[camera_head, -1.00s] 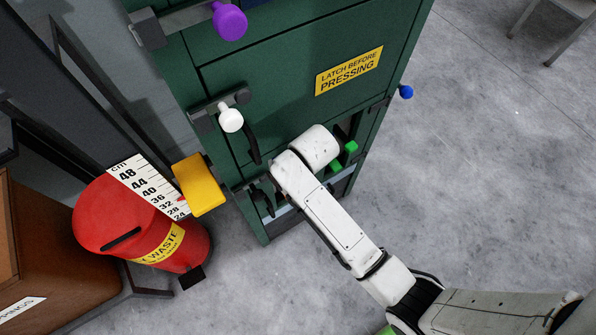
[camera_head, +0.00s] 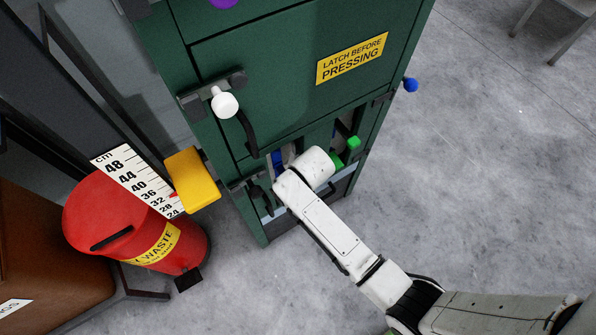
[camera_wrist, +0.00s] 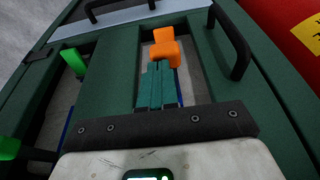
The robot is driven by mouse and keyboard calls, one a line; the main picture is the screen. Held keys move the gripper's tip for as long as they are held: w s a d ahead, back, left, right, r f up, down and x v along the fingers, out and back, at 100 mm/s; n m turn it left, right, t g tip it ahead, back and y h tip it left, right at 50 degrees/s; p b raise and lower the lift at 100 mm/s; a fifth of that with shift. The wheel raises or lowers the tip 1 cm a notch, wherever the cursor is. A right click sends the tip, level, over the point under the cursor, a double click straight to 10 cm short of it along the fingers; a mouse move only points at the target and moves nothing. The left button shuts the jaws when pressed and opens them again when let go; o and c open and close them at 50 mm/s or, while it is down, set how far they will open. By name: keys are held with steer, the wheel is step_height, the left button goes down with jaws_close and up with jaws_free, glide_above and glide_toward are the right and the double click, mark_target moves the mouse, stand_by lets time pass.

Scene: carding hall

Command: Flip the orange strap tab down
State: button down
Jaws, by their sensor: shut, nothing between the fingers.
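The orange strap tab (camera_wrist: 164,48) shows near the top of the wrist view, a small block with a narrower part above it, inside a slot of the green cabinet front. My gripper (camera_wrist: 160,66) has its teal fingers together and empty. Their tips are right at the near edge of the tab; I cannot tell whether they touch it. In the head view my forearm covers the fingers and the orange tab.
Green tabs (camera_head: 345,149) sit in an opening to the right of my arm, on the green cabinet (camera_head: 290,60). A black handle (camera_wrist: 229,40) stands right of the slot in the wrist view.

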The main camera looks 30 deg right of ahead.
steer(key=shift+s+f, duration=0.1)
steer(key=shift+f, duration=0.45)
steer(key=shift+r+p, duration=0.5)
steer(key=shift+p, duration=0.05)
step_height(320, 180, up, 4)
steer(key=p, duration=0.3)
steer(key=shift+f, duration=0.1)
steer(key=v, duration=0.9)
steer(key=shift+r+p, duration=0.3)
steer(key=shift+p, duration=0.15)
